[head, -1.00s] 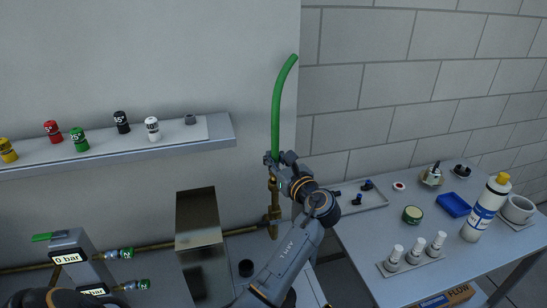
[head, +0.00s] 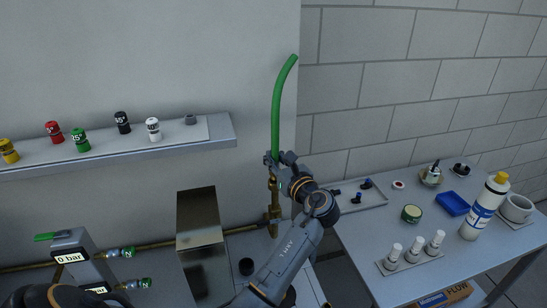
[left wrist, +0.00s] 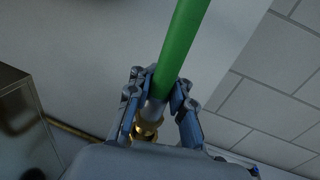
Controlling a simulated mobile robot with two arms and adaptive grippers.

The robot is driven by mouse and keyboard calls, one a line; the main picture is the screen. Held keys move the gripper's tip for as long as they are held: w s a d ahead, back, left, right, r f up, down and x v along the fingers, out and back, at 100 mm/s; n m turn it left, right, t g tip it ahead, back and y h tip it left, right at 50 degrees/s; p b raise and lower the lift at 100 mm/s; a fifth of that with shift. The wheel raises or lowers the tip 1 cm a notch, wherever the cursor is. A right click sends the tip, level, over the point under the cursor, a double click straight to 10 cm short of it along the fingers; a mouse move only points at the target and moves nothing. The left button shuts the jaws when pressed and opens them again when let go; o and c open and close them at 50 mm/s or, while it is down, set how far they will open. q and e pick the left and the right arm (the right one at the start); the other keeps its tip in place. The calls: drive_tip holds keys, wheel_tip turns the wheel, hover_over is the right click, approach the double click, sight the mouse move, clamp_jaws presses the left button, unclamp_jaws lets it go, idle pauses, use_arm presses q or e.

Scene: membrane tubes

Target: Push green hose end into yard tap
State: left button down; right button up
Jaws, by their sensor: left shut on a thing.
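The green hose (head: 277,105) stands upright above my left gripper (head: 280,160), its free upper end curving to the right. The gripper is shut on its lower part. In the left wrist view, the hose (left wrist: 181,42) runs down between the fingers of the gripper (left wrist: 160,95). A short grey piece (left wrist: 153,109) shows below it, over a brass fitting of the tap (left wrist: 147,130). The brass tap pipe (head: 274,200) is directly below the gripper in the head view. The fingers partly hide the joint, so I cannot tell how deep the hose end sits. My right gripper is not in view.
A wall shelf (head: 190,145) with coloured caps is on the left. A steel box (head: 198,215) and a gauge unit (head: 72,250) stand below it.

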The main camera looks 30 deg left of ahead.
use_arm(q)
drive_tip(key=shift+f+b, duration=0.55)
drive_tip(key=shift+f, duration=0.7)
drive_tip(key=c, duration=1.1)
unclamp_jaws()
drive_tip(key=v, duration=1.2)
